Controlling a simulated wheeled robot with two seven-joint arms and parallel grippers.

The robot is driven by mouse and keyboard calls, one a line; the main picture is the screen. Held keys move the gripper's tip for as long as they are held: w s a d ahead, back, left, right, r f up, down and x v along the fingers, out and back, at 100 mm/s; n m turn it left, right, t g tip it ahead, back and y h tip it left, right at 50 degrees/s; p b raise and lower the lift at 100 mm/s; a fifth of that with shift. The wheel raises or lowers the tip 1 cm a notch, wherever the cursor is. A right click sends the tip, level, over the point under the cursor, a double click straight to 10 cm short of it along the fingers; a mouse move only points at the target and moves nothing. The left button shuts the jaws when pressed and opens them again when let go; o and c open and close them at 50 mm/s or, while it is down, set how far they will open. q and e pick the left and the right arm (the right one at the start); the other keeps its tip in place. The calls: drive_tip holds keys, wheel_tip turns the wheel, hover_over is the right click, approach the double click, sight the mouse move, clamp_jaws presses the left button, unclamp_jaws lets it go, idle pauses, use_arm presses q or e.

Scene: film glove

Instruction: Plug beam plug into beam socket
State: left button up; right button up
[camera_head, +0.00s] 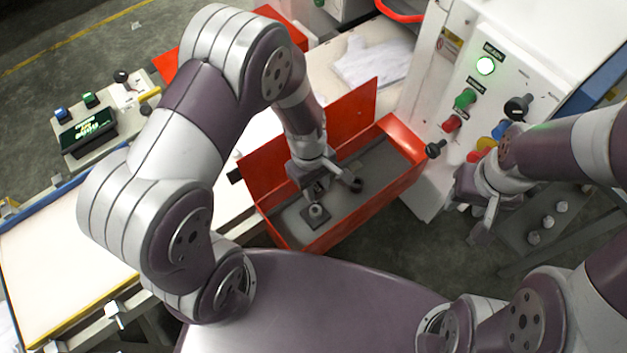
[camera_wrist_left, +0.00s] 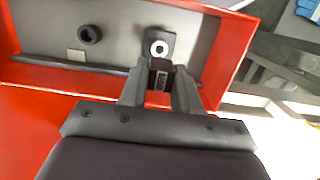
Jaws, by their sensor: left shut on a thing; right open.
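My left gripper (camera_head: 318,190) is low inside the red-walled box in the head view. In the left wrist view its two fingers (camera_wrist_left: 158,92) are shut on a small dark block, which I take to be the beam plug (camera_wrist_left: 161,76). Just beyond the block is a grey plate with a white-ringed round fitting, which looks like the beam socket (camera_wrist_left: 158,46); it also shows in the head view (camera_head: 316,211). The plug appears close to it, but I cannot tell whether they touch. My right gripper (camera_head: 481,222) is open and empty, beside the white machine panel.
The red box (camera_head: 395,190) has raised walls around a grey floor. A black round fitting (camera_wrist_left: 89,34) stands on that floor. The white control panel (camera_head: 480,95) with coloured buttons and knobs is close to my right arm. A light table (camera_head: 65,255) is at the left.

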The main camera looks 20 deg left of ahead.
use_arm(q)
drive_tip(key=shift+d, duration=0.1)
drive_tip(key=shift+s+a+r, duration=0.1)
drive_tip(key=shift+a, duration=0.15)
drive_tip(key=shift+p, duration=0.3)
drive_tip(key=shift+d+f+b, duration=0.1)
drive_tip(key=shift+f+b, duration=0.5)
drive_tip(key=shift+f, duration=0.1)
drive_tip(key=shift+f+b, duration=1.9)
drive_tip(key=shift+f, duration=0.8)
drive_tip(key=shift+f+b, duration=0.8)
drive_tip(key=shift+f, duration=0.2)
drive_tip(key=o, duration=1.1)
drive_tip(key=shift+r, duration=0.1)
